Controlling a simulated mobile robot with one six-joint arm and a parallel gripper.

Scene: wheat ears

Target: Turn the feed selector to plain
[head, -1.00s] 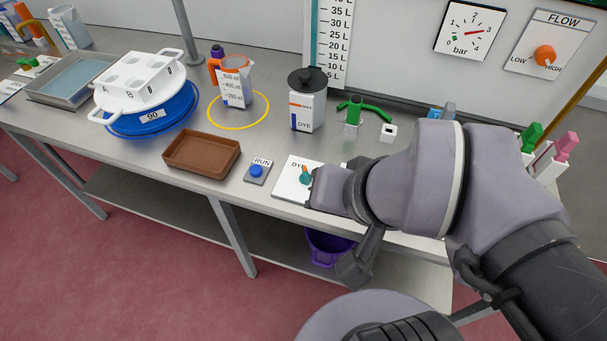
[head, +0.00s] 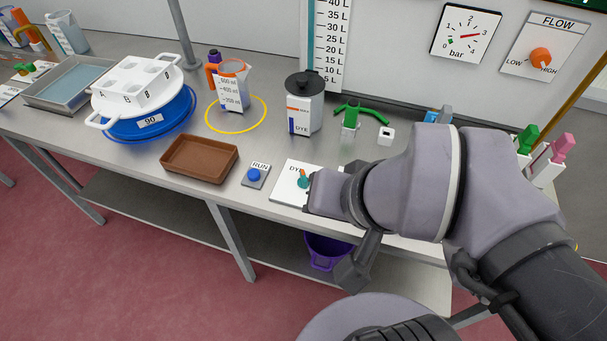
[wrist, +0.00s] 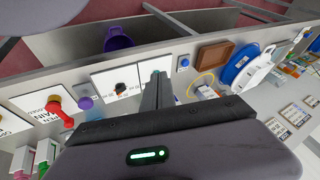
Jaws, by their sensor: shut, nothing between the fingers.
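The feed selector is a white panel (head: 286,190) at the bench's front edge, with a teal knob (head: 303,181) and a partly covered label reading "DY...". Part of the panel and the rest of its lettering are hidden behind my arm in the head view. My gripper (wrist: 158,80) is shut and empty. Its fingers reach down over the selector in the wrist view, with a bit of teal showing at their tips. They are right beside or against the knob; I cannot tell whether they touch it. Which mark the knob points to is unclear.
A RUN button (head: 254,174) and a brown tray (head: 198,158) lie left of the selector. A dye canister (head: 303,112) stands behind it. In the wrist view, another panel with a dark knob (wrist: 120,88) and a red-handled valve (wrist: 60,110) lie left of my fingers.

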